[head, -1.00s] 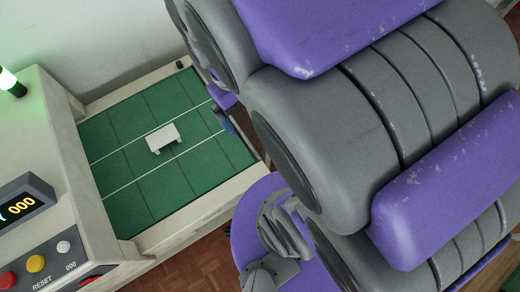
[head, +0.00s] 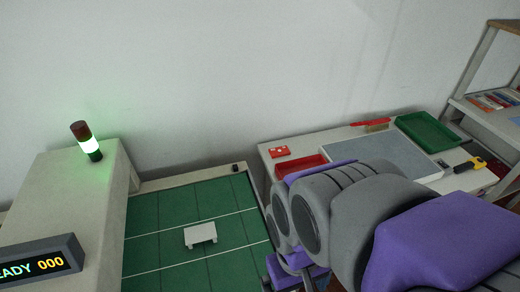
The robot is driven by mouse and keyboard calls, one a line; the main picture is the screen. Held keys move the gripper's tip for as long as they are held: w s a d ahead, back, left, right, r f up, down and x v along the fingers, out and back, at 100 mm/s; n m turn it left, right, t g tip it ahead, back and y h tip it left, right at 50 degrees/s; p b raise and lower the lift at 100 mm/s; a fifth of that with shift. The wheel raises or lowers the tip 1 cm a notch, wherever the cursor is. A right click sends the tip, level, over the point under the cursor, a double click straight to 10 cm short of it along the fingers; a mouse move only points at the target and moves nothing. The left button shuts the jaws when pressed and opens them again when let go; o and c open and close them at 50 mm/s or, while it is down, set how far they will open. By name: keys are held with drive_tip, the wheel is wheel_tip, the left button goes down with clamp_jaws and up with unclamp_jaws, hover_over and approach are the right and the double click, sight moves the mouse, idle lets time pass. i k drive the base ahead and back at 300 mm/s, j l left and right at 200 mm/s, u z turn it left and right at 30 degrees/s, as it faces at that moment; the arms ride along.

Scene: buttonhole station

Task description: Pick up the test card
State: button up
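No object can be made out for certain as the test card. A small white piece with short legs (head: 200,233) stands on the green gridded mat (head: 150,215) at lower left centre. A small red item with white marks (head: 280,151) lies on the workbench at the right; I cannot tell what it is. My arm fills the lower right of the view. Its purple far end shows low in the picture, just right of the mat and apart from the white piece. The fingers cannot be made out there, so their opening and any contents are hidden.
A beige console with a READY 000 display (head: 45,263) and green-lit lamp (head: 89,145) stands left. The workbench holds a grey mat (head: 385,155), green tray (head: 428,131), red tray (head: 300,168) and yellow-black tool (head: 477,164). Shelving (head: 480,112) stands far right. The green mat is mostly clear.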

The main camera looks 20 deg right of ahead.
sight(282, 151)
drive_tip(key=k+l, duration=0.2)
drive_tip(key=l, duration=0.15)
drive_tip(key=k+l, duration=0.2)
drive_tip(key=l, duration=0.15)
drive_tip(key=k+l+u, duration=0.1)
drive_tip(key=l, duration=0.6)
drive_tip(key=k+l+u, duration=0.1)
drive_tip(key=l, duration=0.55)
drive_tip(key=i+l+u, duration=0.1)
drive_tip(key=i+l, duration=0.85)
